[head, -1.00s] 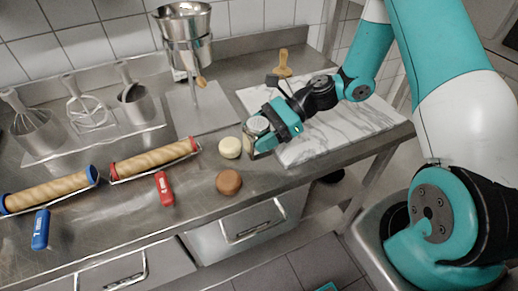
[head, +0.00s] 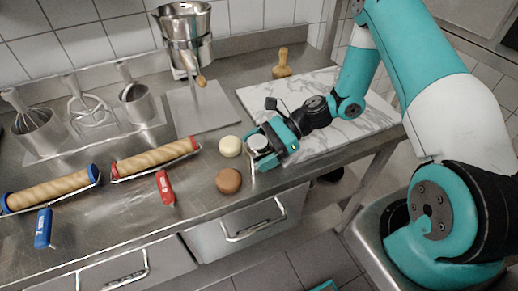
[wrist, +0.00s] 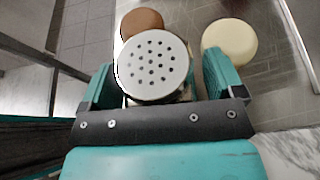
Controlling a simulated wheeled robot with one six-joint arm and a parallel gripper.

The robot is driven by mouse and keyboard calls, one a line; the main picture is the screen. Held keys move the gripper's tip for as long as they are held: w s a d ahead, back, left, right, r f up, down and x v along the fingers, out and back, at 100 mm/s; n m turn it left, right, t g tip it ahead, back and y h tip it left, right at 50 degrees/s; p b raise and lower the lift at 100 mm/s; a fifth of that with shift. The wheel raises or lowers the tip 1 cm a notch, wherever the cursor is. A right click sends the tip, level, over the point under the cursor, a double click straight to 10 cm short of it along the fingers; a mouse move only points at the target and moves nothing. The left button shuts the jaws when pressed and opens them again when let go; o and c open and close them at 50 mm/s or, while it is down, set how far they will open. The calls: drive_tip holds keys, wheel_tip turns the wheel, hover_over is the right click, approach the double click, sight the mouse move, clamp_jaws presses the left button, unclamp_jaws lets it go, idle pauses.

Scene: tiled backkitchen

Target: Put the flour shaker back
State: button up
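The flour shaker (head: 258,143) has a round, pale, perforated lid, seen nearly face-on in the wrist view (wrist: 154,66). It is upright near the counter's front edge, right of the brown and cream round pieces. My gripper (head: 270,148) is around it; its teal fingers also flank the shaker in the wrist view (wrist: 162,82). A narrow gap shows between the shaker and the right finger there, and the fingers look spread. The lid overlaps the left finger, so contact on that side is hidden. The shaker's base is partly hidden.
A brown round piece (head: 228,181) and a cream round piece (head: 230,146) lie close by on the left. A marble board (head: 330,135) lies under my forearm, with a wooden-handled tool (head: 282,65) behind it. Rolling pins (head: 155,158) and a red-handled tool (head: 165,187) lie farther left.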

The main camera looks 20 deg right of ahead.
drive_tip(key=shift+r, duration=0.1)
drive_tip(key=b+v, duration=0.2)
drive_tip(key=v, duration=0.9)
drive_tip(key=shift+d+b, duration=0.2)
drive_tip(key=shift+b, duration=0.15)
drive_tip(key=shift+d+r, duration=0.15)
drive_tip(key=shift+r, duration=0.1)
drive_tip(key=s+a+r+n+g+h, duration=0.2)
drive_tip(key=s+a+r+n+h, duration=0.4)
drive_tip(key=a+r+n, duration=0.6)
drive_tip(key=s+a+r+n+t+h, duration=0.1)
drive_tip(key=s+r+n, duration=0.1)
drive_tip(key=s+n, duration=0.4)
drive_tip(key=s+a+r+n+t+h, duration=0.1)
drive_tip(key=s+a+r+n+h, duration=0.1)
drive_tip(key=s+n, duration=0.4)
drive_tip(key=shift+s+r+n, duration=0.25)
drive_tip(key=shift+r+n, duration=0.05)
drive_tip(key=shift+n, duration=0.3)
